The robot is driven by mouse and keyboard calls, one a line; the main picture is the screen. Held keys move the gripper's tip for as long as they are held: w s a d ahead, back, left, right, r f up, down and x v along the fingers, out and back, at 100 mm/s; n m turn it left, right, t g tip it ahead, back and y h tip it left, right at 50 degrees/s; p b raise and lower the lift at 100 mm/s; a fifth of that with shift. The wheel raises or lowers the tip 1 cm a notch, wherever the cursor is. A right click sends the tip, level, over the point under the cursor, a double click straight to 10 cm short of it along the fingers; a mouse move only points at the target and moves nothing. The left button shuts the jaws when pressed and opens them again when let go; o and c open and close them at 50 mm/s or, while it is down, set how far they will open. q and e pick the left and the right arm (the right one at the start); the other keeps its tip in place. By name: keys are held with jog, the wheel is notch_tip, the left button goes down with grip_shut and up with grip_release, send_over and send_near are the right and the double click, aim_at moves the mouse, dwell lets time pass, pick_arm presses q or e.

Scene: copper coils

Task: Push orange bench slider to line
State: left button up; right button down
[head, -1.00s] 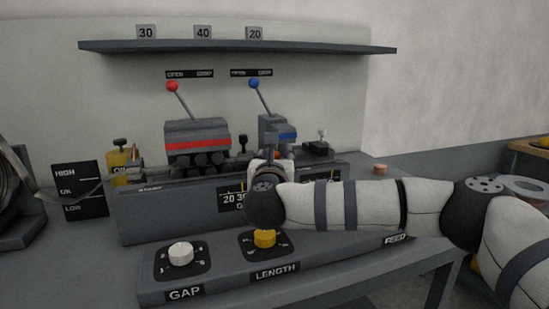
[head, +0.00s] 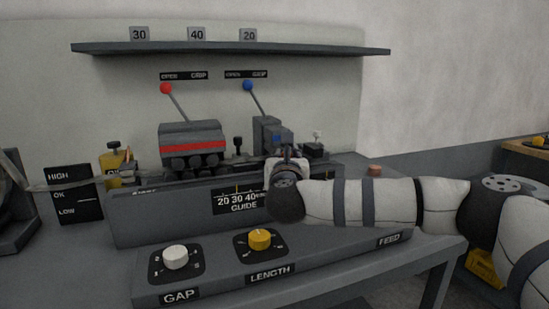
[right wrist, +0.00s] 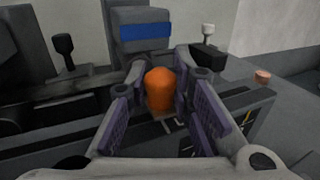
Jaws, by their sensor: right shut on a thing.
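The orange bench slider (right wrist: 159,91) shows in the right wrist view as a rounded orange knob on the front rail of the bench. My right gripper (right wrist: 160,110) is shut on it, with a purple-padded finger on each side. In the head view my right gripper (head: 287,163) is at the rail, just right of the "20 30 40 GUIDE" plate (head: 238,202), and it hides the slider. A yellow mark (right wrist: 247,118) shows on the rail face to the right of the fingers. My left gripper is not in view.
Behind the rail stand a red-striped block (head: 192,145) with a red-knobbed lever and a blue-marked block (head: 268,135) with a blue-knobbed lever. A white GAP knob (head: 176,257) and a yellow LENGTH knob (head: 260,239) are on the front panel.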

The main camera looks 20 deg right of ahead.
jog(key=shift+a, duration=0.1)
jog(key=c, duration=1.4)
grip_release()
jog(key=shift+o, duration=0.2)
jog(key=shift+s, duration=0.1)
jog(key=v, duration=1.2)
